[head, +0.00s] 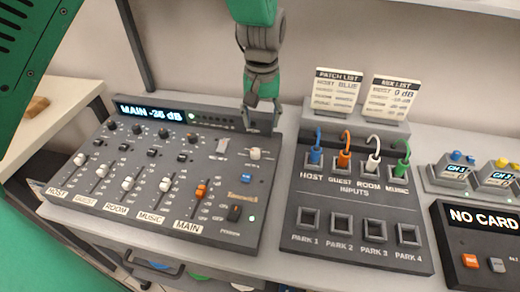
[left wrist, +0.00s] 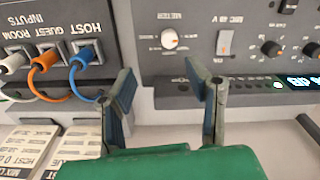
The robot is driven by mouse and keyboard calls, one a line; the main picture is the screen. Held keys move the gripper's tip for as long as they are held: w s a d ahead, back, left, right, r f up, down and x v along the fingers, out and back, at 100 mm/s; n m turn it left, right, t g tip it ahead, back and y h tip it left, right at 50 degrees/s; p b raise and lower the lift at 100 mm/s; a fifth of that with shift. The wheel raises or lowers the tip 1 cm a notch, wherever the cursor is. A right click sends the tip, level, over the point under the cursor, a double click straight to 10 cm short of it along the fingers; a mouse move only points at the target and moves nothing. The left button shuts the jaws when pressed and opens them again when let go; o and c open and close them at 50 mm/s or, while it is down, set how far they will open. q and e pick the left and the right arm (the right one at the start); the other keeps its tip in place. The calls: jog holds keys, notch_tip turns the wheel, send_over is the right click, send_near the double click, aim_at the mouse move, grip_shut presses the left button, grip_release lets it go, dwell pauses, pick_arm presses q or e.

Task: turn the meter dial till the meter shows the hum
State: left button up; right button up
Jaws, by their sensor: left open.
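The meter dial (head: 255,153) is a small white knob at the upper right of the grey mixer (head: 107,214). The mixer's lit display (head: 147,112) reads MAIN, about -36 dB. My left gripper (head: 260,128) is open and empty above the mixer's back edge, just behind the dial. In the left wrist view its fingers (left wrist: 159,72) are spread, with the dial beyond their tips and apart from them. My right gripper is not in view.
A pale switch (head: 222,147) stands left of the dial. The patch box (head: 351,242) with blue, orange, white and green cables is close on the right. List cards (head: 338,90) stand behind it. A NO CARD unit (head: 478,219) is at far right.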

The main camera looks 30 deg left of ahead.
pick_arm(q)
send_near(255, 151)
notch_tip(255, 151, down, 2)
jog(key=d, duration=0.2)
jog(key=shift+a+f, duration=0.15)
jog(key=shift+f, duration=0.45)
jog(key=shift+a+f, duration=0.15)
jog(key=shift+f, duration=0.5)
jog(key=a+f, duration=0.1)
jog(key=f, duration=0.1)
jog(key=a+f, duration=0.2)
jog(key=shift+a+f, duration=0.25)
jog(key=shift+f, duration=0.05)
jog(key=shift+s+f, duration=0.15)
jog(key=shift+f, duration=0.15)
jog(key=d, duration=0.3)
jog(key=shift+w+d+f, duration=0.2)
jog(key=shift+d, duration=0.05)
jog(key=shift+r, duration=0.1)
jog(key=shift+c, duration=0.8)
jog(key=shift+a, duration=0.35)
jog(key=c, duration=0.7)
jog(key=shift+s+a, duration=0.1)
jog(key=shift+a, duration=0.4)
jog(key=shift+c, duration=0.7)
jog(key=shift+a, duration=0.35)
grip_shut()
jog(key=shift+d, duration=0.5)
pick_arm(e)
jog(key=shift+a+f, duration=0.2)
